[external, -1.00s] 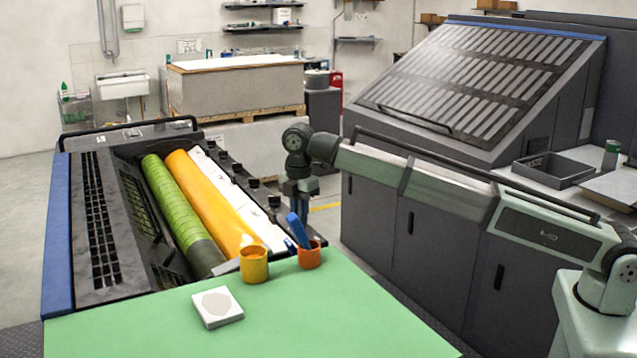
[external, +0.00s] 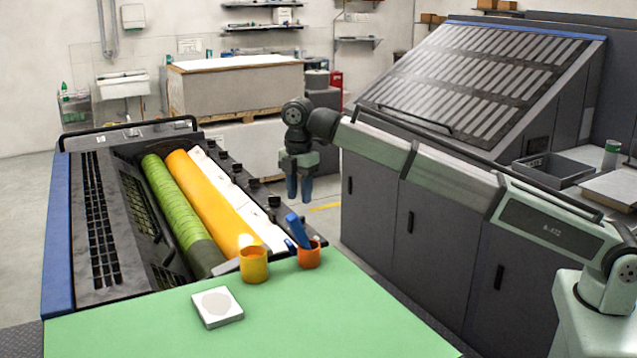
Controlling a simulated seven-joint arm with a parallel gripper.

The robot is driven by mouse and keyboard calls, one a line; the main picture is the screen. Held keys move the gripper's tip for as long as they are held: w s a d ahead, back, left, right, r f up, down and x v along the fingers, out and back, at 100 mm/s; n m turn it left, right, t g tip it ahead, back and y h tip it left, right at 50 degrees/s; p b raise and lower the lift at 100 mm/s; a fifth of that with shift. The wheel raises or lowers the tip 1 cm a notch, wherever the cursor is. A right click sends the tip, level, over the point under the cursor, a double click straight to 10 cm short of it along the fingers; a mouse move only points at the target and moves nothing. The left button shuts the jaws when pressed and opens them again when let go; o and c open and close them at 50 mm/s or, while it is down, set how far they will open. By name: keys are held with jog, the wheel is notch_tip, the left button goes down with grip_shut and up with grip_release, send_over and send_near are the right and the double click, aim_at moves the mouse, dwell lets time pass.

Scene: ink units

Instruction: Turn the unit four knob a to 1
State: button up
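The ink unit (external: 93,225) stands at the left with a green roller (external: 178,205) and an orange roller (external: 205,200). Several small black knobs line its right edge, among them a far knob (external: 222,155), a middle knob (external: 252,183) and a near knob (external: 274,202). Their labels and pointer settings are too small to read. My gripper (external: 299,198) points down, just right of the knob row and apart from it in the picture. Its two blue fingers show a gap with nothing between them.
A green mat (external: 300,315) in front carries a yellow cup (external: 254,267), an orange cup (external: 309,258) with blue-handled tools, and a white block (external: 217,307). A dark console (external: 440,235) stands at the right. Open floor lies behind the gripper.

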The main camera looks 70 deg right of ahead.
notch_tip(320, 180, up, 8)
jog(key=shift+f, duration=0.25)
